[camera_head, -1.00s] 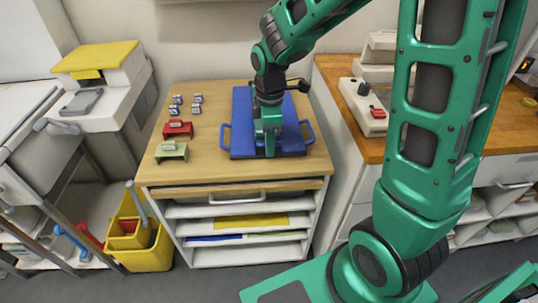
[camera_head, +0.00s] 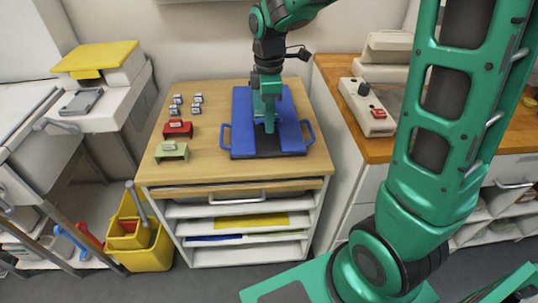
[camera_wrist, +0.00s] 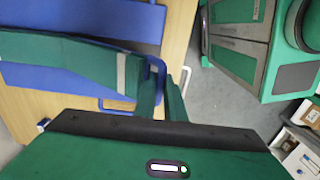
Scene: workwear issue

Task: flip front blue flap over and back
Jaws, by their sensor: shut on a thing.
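The blue flap (camera_head: 291,133) is at the front of the blue-and-dark folding board on the wooden worktop. Dark grey surface (camera_head: 267,147) shows in front of the fingers. A blue side handle (camera_head: 225,136) sticks out on the left, and another (camera_head: 308,131) on the right. In the wrist view, blue board surface (camera_wrist: 45,80) and a blue loop show beside the green fingers. How far the flap is tilted is unclear.
A red holder (camera_head: 177,129) and a green holder (camera_head: 171,151) stand on the worktop left of the board, with several small grey pieces (camera_head: 176,106) behind them. A yellow bin (camera_head: 140,240) stands on the floor at left. The worktop's front strip is clear.

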